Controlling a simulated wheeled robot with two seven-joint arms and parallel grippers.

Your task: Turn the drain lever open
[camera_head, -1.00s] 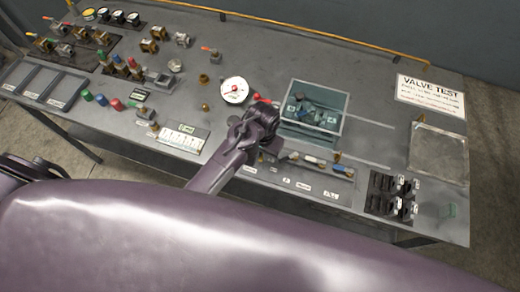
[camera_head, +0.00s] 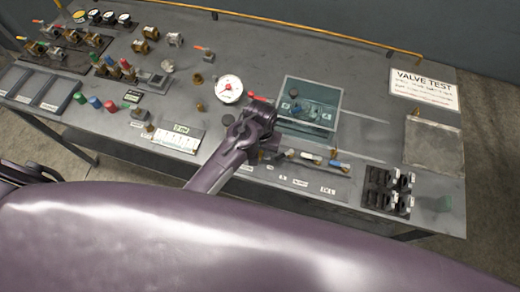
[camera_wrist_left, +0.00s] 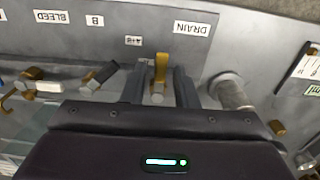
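In the left wrist view, upside down, a lever with a yellow-orange handle (camera_wrist_left: 160,70) and a pale metal hub stands near the DRAIN label (camera_wrist_left: 192,29) and a small A+B label. My left gripper (camera_wrist_left: 161,82) has its two dark fingers on either side of this lever, with visible gaps. In the head view, my purple left wrist (camera_head: 252,125) is over the bench's front row of valves, left of the clear bin, and hides the lever and fingertips. My right gripper is not in view.
More levers (camera_wrist_left: 100,77) stand left of the gripper in the wrist view, by the B and BLEED labels. A metal cylinder (camera_wrist_left: 230,90) is close on the right.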

